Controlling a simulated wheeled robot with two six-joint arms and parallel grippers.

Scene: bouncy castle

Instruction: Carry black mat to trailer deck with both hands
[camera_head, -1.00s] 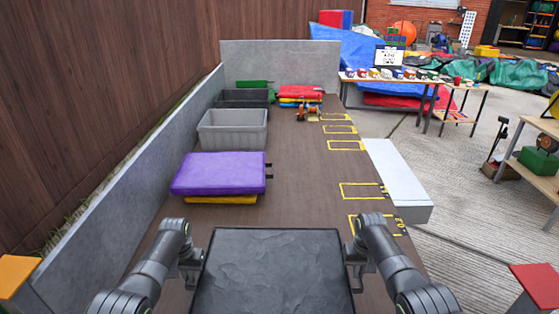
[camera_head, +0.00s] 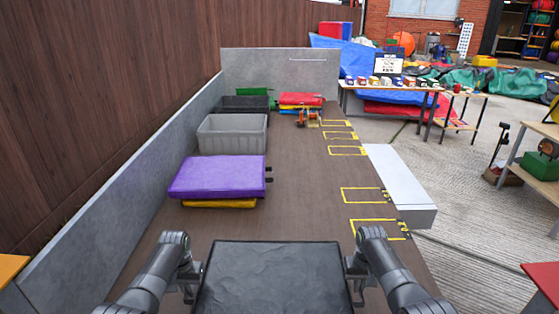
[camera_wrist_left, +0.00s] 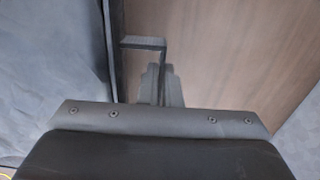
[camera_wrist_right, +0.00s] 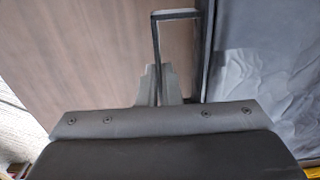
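The black mat (camera_head: 270,282) is a flat slab at the bottom centre of the head view, held between my two arms; its near part is cut off. My left gripper (camera_head: 190,274) is at its left edge and my right gripper (camera_head: 354,270) at its right edge. In the left wrist view a strap handle (camera_wrist_left: 143,42) on the mat's side runs into the shut fingers. The right wrist view shows the same with the other handle (camera_wrist_right: 176,14). The brown trailer deck (camera_head: 300,180) stretches ahead and under the mat. The mat's underside is hidden.
On the deck's left are a purple mat (camera_head: 217,176) over a yellow one (camera_head: 222,203), a grey bin (camera_head: 232,135) and a dark bin (camera_head: 243,104). Yellow outlines (camera_head: 362,195) mark the right side. A low grey wall (camera_head: 120,190) borders the left.

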